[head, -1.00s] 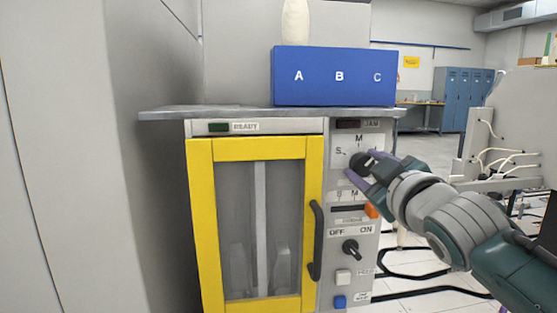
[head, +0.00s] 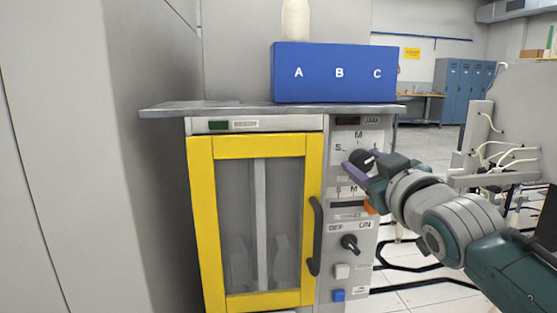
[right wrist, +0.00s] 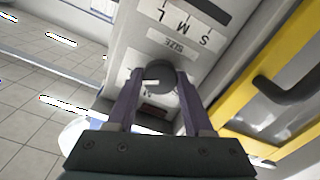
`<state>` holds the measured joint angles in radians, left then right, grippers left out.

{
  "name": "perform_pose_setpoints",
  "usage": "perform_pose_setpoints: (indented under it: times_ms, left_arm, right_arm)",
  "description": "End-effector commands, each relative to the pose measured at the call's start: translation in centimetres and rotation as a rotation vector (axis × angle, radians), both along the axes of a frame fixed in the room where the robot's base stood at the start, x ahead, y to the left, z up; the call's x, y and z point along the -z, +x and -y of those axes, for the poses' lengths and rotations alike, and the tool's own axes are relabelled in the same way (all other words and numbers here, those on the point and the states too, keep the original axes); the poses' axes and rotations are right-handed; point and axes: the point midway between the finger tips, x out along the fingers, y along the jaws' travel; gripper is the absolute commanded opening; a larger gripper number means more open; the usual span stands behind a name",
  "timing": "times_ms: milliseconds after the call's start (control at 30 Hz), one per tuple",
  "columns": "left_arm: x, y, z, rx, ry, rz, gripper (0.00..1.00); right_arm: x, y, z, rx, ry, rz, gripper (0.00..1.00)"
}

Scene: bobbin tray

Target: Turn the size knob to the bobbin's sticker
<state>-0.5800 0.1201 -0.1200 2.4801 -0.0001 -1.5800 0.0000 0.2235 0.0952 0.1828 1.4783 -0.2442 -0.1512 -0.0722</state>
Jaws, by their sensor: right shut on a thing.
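The size knob (head: 359,158) is a dark round knob on the grey machine panel, with M above it, S at its left and an L partly hidden at its right. A pale mark shows on its right side. My right gripper (head: 362,166) is shut on the knob, with a purple finger on either side. The right wrist view shows the knob (right wrist: 160,75) between both fingers. My left gripper is out of view.
The blue box (head: 335,72), lettered A B C, sits on the machine top (head: 200,109). A yellow-framed door (head: 200,225) with a dark handle (head: 316,237) is left of the panel. Below the size knob are a slot, an OFF/ON knob (head: 349,243) and a blue button (head: 338,295).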

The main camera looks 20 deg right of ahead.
Motion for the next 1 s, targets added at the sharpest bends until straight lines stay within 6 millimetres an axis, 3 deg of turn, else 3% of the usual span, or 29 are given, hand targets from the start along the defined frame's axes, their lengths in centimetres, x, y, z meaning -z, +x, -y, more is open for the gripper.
perform_pose_setpoints:
  times_ms: [100,133,367,733,1000]
  left_arm:
    - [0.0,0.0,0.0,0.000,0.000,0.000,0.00]
    - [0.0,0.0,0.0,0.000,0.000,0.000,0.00]
    - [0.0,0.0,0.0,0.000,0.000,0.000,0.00]
    - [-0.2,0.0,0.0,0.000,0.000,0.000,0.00]
    - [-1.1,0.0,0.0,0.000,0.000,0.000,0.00]
  right_arm:
    - [0.0,0.0,0.0,0.000,-0.001,0.001,0.00]
    - [0.0,0.0,0.0,0.000,-0.001,0.001,0.55]
    - [0.0,0.0,0.0,0.000,-0.001,0.001,0.81]
    - [0.0,-0.8,-0.2,-0.001,-0.002,-0.002,0.82]
    - [0.0,-5.4,-1.3,0.000,0.000,-0.002,0.82]
